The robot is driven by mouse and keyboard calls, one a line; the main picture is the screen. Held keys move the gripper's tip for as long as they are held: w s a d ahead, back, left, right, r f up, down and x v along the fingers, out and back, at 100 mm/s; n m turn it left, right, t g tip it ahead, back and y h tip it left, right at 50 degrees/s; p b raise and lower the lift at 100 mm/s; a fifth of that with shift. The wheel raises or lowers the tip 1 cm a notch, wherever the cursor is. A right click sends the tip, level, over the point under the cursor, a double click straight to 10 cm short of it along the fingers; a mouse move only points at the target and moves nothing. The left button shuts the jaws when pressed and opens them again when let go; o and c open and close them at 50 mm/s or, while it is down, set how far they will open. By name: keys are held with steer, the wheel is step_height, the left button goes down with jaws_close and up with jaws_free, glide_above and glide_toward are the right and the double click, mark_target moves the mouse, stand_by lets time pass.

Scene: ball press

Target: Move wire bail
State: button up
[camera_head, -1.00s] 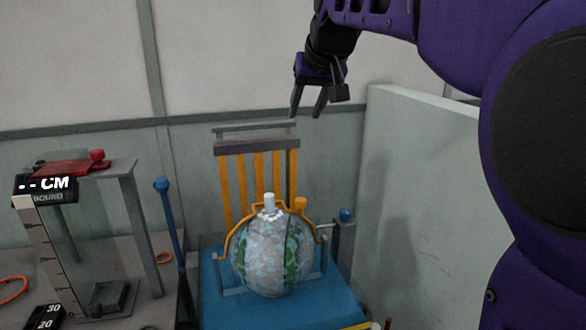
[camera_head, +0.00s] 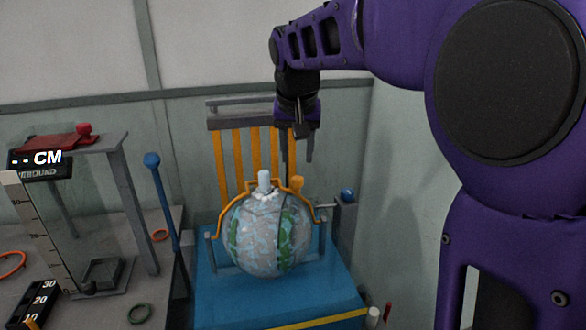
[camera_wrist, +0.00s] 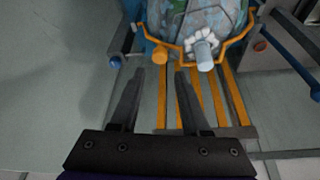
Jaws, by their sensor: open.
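The orange wire bail (camera_head: 222,222) arches over the top of a mottled blue-grey ball (camera_head: 262,240) with green patches. An orange knob (camera_head: 297,183) stands on the bail, right of a pale plug (camera_head: 264,180) on the ball's top. In the wrist view the bail (camera_wrist: 232,42) and its orange knob (camera_wrist: 160,55) show beyond the fingertips. My gripper (camera_head: 297,160) is open and empty, pointing down above and behind the knob. In the wrist view its two fingers (camera_wrist: 160,72) are apart, with the knob near the gap between their tips and not held.
The ball rests on a blue base (camera_head: 225,300) with an orange slatted back (camera_head: 237,165). A blue-topped lever (camera_head: 152,160) and a rebound gauge stand (camera_head: 130,200) are at left. A pale panel (camera_head: 400,220) stands at right.

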mark_target(297, 177)
steer(key=b+x, duration=0.1)
steer(key=x, duration=0.6)
steer(key=shift+w+f, duration=0.15)
steer(key=shift+f, duration=0.1)
jaws_close()
steer(key=shift+r, duration=0.1)
stand_by(1.0)
